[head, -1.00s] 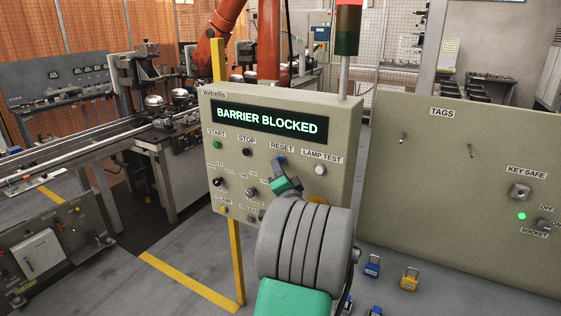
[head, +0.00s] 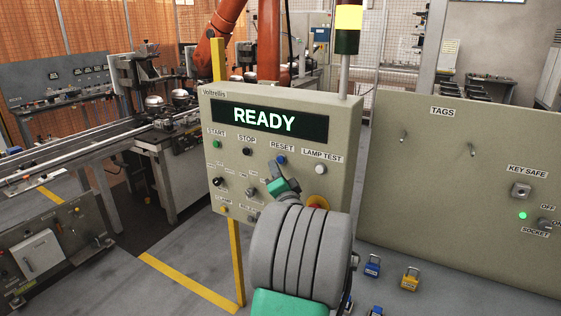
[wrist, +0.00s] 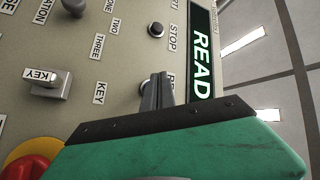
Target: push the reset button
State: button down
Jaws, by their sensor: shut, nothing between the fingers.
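The grey control panel (head: 340,200) carries a display (head: 270,121) that reads READY in white-green letters. The blue reset button (head: 281,160) sits under the RESET label, right of the black stop button (head: 247,152). My gripper (head: 275,168) is shut and empty, its tips just below and left of the reset button. I cannot tell whether they touch it.
A green start button (head: 217,145) and a white lamp test button (head: 320,169) flank the row. A red emergency stop (head: 317,202) on a yellow ring is close to my wrist. The stack light (head: 348,20) glows yellow. Selector and key switches sit below the row.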

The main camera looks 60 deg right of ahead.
jog(key=a, duration=0.6)
jog(key=shift+s+b, duration=0.25)
jog(key=shift+b, duration=0.1)
dwell(0.6)
